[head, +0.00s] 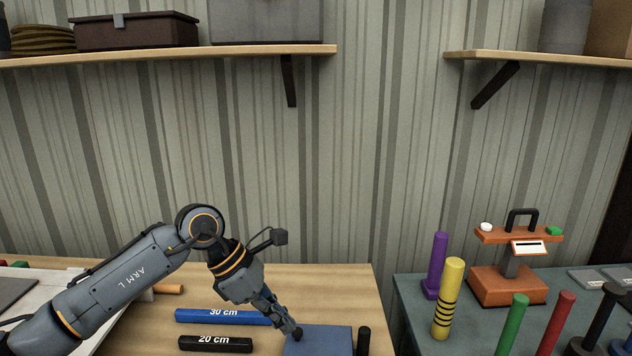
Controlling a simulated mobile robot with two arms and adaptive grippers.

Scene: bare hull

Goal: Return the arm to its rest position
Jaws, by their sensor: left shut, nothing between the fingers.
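My left arm, marked ARM L, comes in from the left, bent at the elbow. My left gripper (291,331) points down and right at the end of it. Its fingers are shut with nothing seen between them. My right gripper is not in view.
On the wooden table (345,287) lie a blue 30 cm bar (222,317) and a black 20 cm bar (215,344). A black post (363,342) stands beside the blue block. A grey-green table with coloured cylinders and an orange device (508,285) is at right. Shelves (200,53) hang above.

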